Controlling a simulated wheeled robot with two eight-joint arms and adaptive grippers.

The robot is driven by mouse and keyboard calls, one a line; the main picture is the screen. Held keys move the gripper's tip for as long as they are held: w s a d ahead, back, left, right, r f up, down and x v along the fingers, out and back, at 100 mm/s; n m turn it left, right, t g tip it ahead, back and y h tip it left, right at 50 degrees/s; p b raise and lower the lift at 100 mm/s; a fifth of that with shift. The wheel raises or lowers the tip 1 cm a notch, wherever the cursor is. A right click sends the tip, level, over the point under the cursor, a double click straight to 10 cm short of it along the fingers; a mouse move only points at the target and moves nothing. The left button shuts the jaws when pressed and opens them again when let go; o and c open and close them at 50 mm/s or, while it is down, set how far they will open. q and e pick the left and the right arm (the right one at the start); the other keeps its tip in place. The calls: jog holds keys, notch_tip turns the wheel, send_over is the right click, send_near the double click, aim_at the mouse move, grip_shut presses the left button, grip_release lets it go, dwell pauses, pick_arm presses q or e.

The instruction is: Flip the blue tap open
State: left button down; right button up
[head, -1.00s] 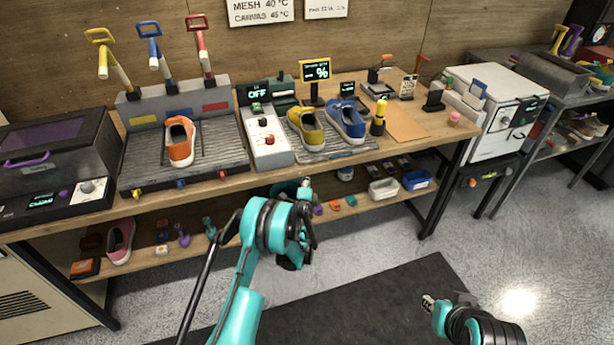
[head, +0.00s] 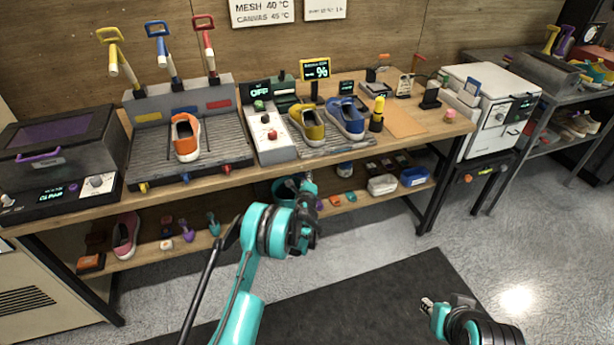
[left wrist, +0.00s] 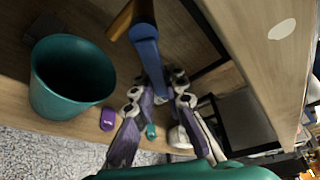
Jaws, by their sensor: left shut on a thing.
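The blue tap (head: 186,178) is a small blue piece on the front edge of the grey ribbed tray (head: 150,117), between a yellow tap (head: 143,187) and a red tap (head: 226,169). My left gripper (left wrist: 160,85) is shut on a long blue bar (left wrist: 146,45) with a brown end in the left wrist view. In the head view my left arm hangs in front of the bench, right of and lower than the taps, and hides much of its own gripper. My right gripper (head: 428,304) is at the lower right, away from the bench; its jaws are too small to read.
An orange shoe (head: 186,138) stands on the tray. The bench also holds a control box (head: 268,138), a yellow shoe (head: 306,122) and a blue shoe (head: 347,118). The lower shelf carries a teal bucket (left wrist: 70,85) and small items. The floor in front is clear.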

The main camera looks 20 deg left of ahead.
pick_arm(q)
jog(key=shift+s+a+f+m+g+y, duration=0.35)
jog(key=shift+a+f+m+g+y, duration=0.15)
jog(key=shift+m, duration=0.65)
jog(key=shift+s+a+f+m+g+y, duration=0.4)
jog(key=shift+a+m+g, duration=0.2)
jog(key=shift+m, duration=0.5)
jog(key=shift+s+a+f+m+g+y, duration=0.35)
jog(key=shift+a+m+g+y, duration=0.2)
jog(key=shift+m, duration=0.6)
jog(key=shift+a, duration=0.1)
jog(key=c, duration=1.8)
grip_release()
jog(key=shift+f, duration=0.15)
jog(key=v, duration=1.2)
